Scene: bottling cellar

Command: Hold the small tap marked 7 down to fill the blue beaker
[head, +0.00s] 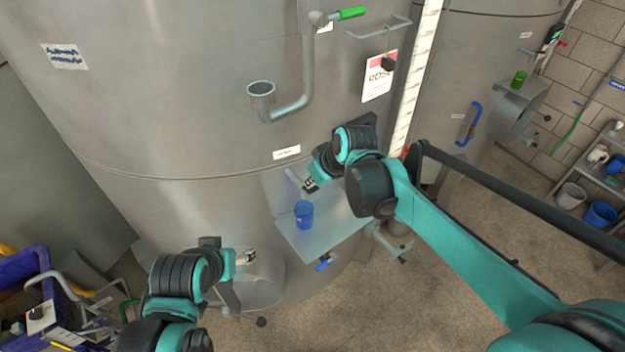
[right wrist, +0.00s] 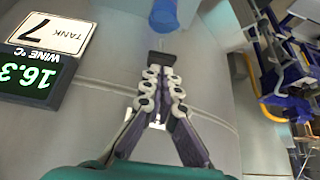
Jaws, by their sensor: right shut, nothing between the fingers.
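The blue beaker (head: 304,214) stands upright on a grey metal shelf (head: 338,232) at the front of the big steel tank. It also shows at the top of the right wrist view (right wrist: 164,14). My right gripper (head: 310,185) is shut and empty, just above the beaker and close to the tank wall; its closed fingers (right wrist: 160,62) point toward the beaker in the wrist view. A small metal tap (head: 293,178) shows only in part beside the fingers; I cannot tell whether they touch it. My left gripper (head: 248,257) is low at the left; its fingers are too small to read.
A plate reading TANK 7 (right wrist: 57,36) and a green display (right wrist: 33,76) are on the tank in the wrist view. A blue-handled valve (head: 324,263) sits below the shelf. A large bent pipe (head: 290,108) juts from the tank above. Open floor lies right of the shelf.

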